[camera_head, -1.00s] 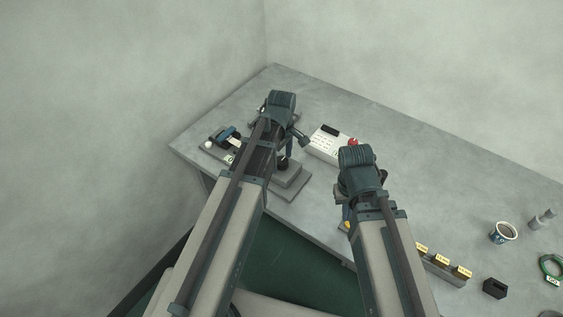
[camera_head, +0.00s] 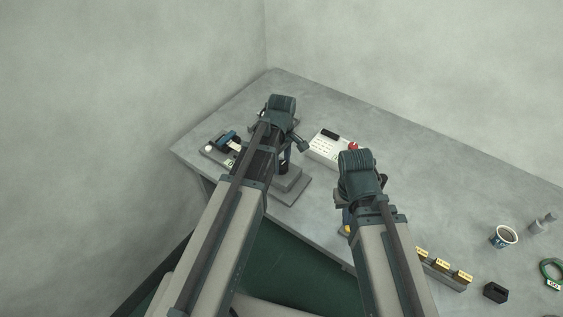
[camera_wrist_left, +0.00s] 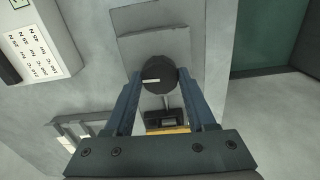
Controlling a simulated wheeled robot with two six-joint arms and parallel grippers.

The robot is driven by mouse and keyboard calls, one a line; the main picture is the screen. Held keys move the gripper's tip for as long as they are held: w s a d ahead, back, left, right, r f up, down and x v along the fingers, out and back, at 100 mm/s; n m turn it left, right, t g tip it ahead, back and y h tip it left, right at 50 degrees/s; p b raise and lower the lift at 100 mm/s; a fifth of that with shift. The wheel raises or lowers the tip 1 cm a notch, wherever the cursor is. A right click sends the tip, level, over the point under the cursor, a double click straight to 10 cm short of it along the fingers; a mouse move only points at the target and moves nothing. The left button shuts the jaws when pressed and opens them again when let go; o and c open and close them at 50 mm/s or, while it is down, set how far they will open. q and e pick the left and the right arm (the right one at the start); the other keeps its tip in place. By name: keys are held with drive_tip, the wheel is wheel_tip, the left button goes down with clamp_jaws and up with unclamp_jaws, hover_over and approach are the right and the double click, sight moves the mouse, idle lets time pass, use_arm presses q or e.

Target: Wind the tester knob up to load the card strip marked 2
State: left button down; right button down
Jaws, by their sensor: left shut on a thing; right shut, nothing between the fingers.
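The dark round tester knob (camera_wrist_left: 160,75) has a white mark pointing left in the left wrist view. It stands on the grey stepped tester block (camera_wrist_left: 150,20), which also shows in the head view (camera_head: 296,187). My left gripper (camera_wrist_left: 158,88) is shut on the knob, one blue finger on each side. A dark part with an orange-yellow strip (camera_wrist_left: 168,130) lies below the knob in the left wrist view, partly hidden by my gripper. My right gripper (camera_head: 347,220) is shut and empty near the table's front edge, mostly hidden by its arm. No strip marked 2 is readable.
A white printed panel (camera_head: 327,148) with a red button (camera_head: 353,146) stands behind the tester. A board with a blue clamp (camera_head: 226,142) is at left. A yellow-topped rack (camera_head: 440,266), black block (camera_head: 495,292), cup (camera_head: 503,237) and green ring (camera_head: 551,270) stand right.

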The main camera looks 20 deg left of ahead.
use_arm(q)
drive_tip(key=m, duration=1)
drive_tip(key=shift+m, duration=0.3)
drive_tip(key=m, duration=0.5)
drive_tip(key=shift+m, duration=2.3)
drive_tip(key=shift+c, duration=1.1)
unclamp_jaws()
